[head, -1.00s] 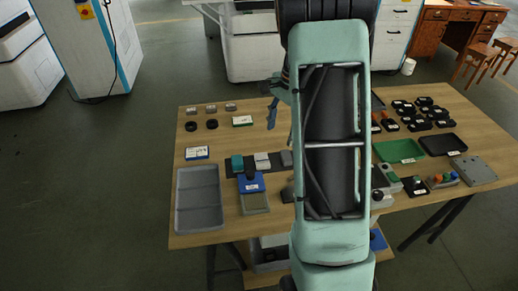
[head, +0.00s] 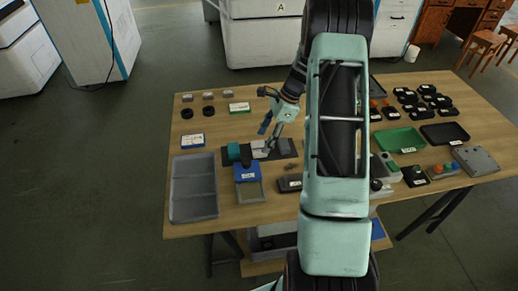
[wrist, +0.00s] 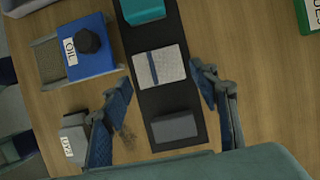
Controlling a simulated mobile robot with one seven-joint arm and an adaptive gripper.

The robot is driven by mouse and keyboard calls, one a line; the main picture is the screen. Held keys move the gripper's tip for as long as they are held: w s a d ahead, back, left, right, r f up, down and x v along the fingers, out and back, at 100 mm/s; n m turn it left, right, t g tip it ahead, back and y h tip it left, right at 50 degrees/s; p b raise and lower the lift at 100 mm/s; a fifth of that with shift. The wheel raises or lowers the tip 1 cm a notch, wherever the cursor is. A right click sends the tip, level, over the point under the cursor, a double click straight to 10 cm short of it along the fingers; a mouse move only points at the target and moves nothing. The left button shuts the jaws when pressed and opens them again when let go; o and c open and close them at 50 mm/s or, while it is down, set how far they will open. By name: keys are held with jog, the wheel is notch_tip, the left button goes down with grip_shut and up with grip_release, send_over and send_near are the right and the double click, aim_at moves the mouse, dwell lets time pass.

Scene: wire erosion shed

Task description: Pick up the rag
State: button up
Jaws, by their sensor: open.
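The rag, a light grey folded cloth with a blue stripe (wrist: 160,67), lies flat on a dark mat (wrist: 155,100) between a teal block (wrist: 143,10) and a grey block (wrist: 174,127). In the head view the rag (head: 259,152) is partly hidden by my gripper (head: 268,141). In the wrist view my gripper (wrist: 163,95) is open, with one finger on each side of the mat. The rag is ahead of the fingertips, roughly centred between them. Nothing is held. I cannot tell the exact height above the mat.
A small labelled grey box (wrist: 75,140) and a brownish patch (wrist: 125,137) are near the left finger. A grey divided tray (head: 194,209) is at the table's left. Bare wood lies right of the mat.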

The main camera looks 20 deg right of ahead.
aim_at(260, 147)
jog(key=x, duration=0.3)
jog(key=shift+a+f, duration=0.25)
jog(key=shift+f, duration=0.05)
jog(key=c, duration=0.7)
jog(key=shift+r, duration=0.1)
